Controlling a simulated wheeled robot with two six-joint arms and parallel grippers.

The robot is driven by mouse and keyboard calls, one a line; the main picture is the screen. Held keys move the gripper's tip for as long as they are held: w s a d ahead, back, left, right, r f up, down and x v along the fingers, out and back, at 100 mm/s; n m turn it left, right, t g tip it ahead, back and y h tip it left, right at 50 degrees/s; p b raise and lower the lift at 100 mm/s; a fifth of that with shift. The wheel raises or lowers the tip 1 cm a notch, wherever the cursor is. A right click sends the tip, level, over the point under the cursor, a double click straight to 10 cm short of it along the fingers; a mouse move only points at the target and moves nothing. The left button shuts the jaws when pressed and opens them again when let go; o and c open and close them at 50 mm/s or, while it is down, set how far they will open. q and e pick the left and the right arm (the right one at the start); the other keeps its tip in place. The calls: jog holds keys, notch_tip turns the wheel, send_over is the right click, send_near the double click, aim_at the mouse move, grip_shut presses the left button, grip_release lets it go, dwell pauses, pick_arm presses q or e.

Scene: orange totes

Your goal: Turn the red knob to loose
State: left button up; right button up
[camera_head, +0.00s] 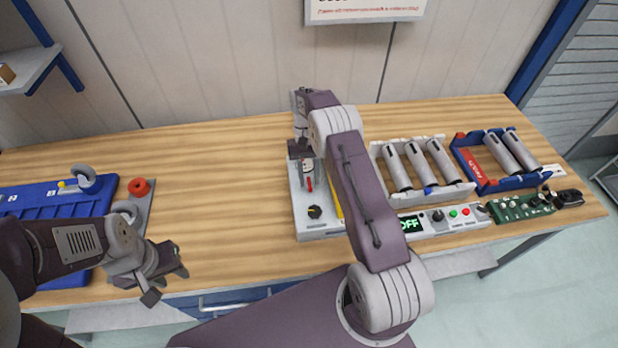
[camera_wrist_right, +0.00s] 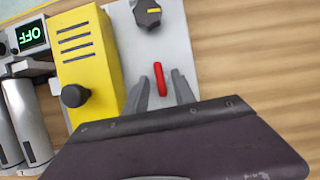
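The red knob (camera_wrist_right: 159,79) is a narrow red bar on a light grey panel (camera_wrist_right: 187,45). In the right wrist view it runs nearly upright in the picture, slightly tilted. It shows as a small red piece in the head view (camera_head: 310,184). My right gripper (camera_wrist_right: 161,90) is open, with one finger on each side of the red knob and a visible gap to each. Whether the fingers reach down to the panel is unclear. My left gripper (camera_head: 168,279) is open and empty near the table's front edge, far left of the panel.
A black knob with a yellow mark (camera_wrist_right: 148,13) sits beside the red one. A yellow box (camera_wrist_right: 88,48) stands close by. A display reading OFF (camera_head: 411,223), a rack of grey cylinders (camera_head: 456,191) and a blue tray (camera_head: 88,207) are around. The table's middle-left is clear.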

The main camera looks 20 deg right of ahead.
dwell(0.3)
jog(key=shift+w+r, duration=0.2)
jog(key=shift+r, duration=0.15)
jog(key=v, duration=0.6)
jog(key=shift+r, duration=0.3)
